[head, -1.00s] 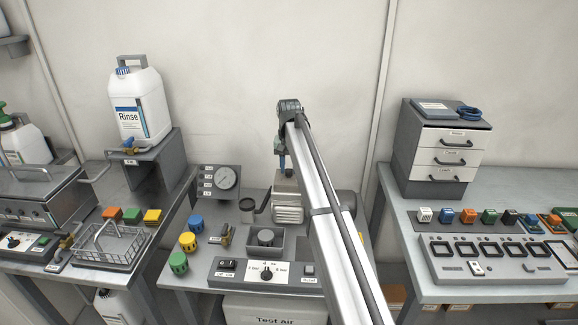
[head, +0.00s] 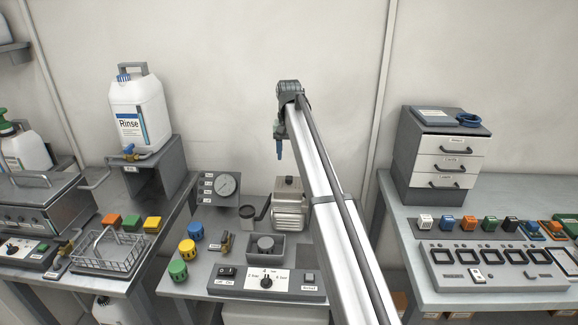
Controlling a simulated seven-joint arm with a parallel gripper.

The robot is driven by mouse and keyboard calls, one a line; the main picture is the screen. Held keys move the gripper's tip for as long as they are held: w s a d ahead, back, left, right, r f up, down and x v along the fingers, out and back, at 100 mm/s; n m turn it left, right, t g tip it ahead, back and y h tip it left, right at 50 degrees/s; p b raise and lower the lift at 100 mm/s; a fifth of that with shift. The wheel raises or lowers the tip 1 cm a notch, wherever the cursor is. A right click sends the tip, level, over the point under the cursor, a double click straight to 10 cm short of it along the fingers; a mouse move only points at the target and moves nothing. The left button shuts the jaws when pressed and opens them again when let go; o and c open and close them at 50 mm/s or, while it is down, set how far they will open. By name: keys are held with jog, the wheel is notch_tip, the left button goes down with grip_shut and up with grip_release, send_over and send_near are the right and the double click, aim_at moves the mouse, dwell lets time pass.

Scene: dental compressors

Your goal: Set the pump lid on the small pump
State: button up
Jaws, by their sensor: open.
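The small pump (head: 288,216), a light grey ribbed block, stands at the back of the middle bench. A squarish grey piece with a dark round top (head: 289,184) sits on it and looks like the pump lid; I cannot tell whether it is fully seated. My arm hides the area right of the pump.
Left of the pump are a small dark cup (head: 247,212), a gauge panel (head: 215,188) and blue, yellow and green knobs (head: 187,247). In front are a tray (head: 283,247) with a dark round part and a switch panel (head: 267,281). A drawer cabinet (head: 442,160) stands on the right bench.

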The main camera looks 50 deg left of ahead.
jog(key=shift+r, duration=2.55)
